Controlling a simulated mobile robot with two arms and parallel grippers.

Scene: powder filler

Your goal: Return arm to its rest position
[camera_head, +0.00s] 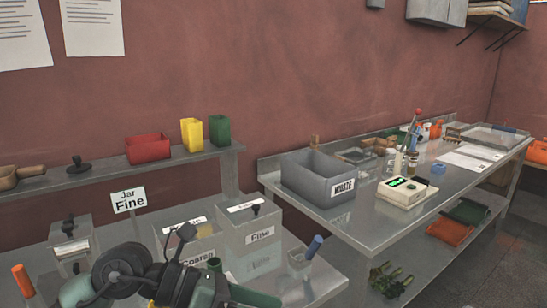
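One of my arms comes in along the bottom left edge, over the near bench; I take it for the left. Its dark wrist and teal-grey hand, my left gripper (250,288), are seen from behind and partly cut off by the frame. Green finger-like parts point right, but I cannot tell whether they are open or shut. Nothing held shows clearly. The hand is in front of the container labelled "Coarse" (194,240); whether they touch is unclear. My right gripper is not in view.
The "Fine" container (253,223) and a clear cup with a blue-handled tool (303,260) stand close by on the near bench. The right bench holds a grey "Waste" bin (310,179) and a scale (406,190).

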